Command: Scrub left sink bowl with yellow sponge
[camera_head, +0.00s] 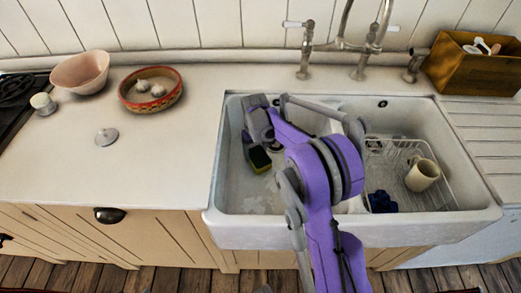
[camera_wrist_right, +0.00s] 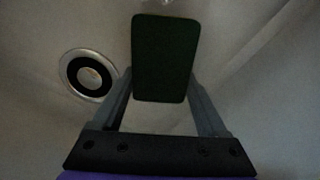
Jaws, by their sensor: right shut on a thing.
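The white double sink (camera_head: 230,200) is set in the counter. Its left bowl (camera_head: 238,185) has my right arm reaching into it from the front. My right gripper (camera_head: 258,150) is inside that bowl, shut on the sponge (camera_head: 260,160), which shows a yellow edge and a dark green face. In the right wrist view the sponge (camera_wrist_right: 165,58) sits between the two fingers (camera_wrist_right: 162,95), its dark green side facing the camera. The drain (camera_wrist_right: 88,75) shows to the left of the sponge. Whether the sponge touches the bowl cannot be told. My left gripper is not in view.
The right bowl holds a wire rack (camera_head: 400,160) with a cream cup (camera_head: 422,175) and a dark blue thing (camera_head: 381,201). Taps (camera_head: 360,45) stand behind the sink. A pink bowl (camera_head: 80,72) and a patterned bowl (camera_head: 151,105) stand on the left counter; a wooden box (camera_head: 470,72) stands right.

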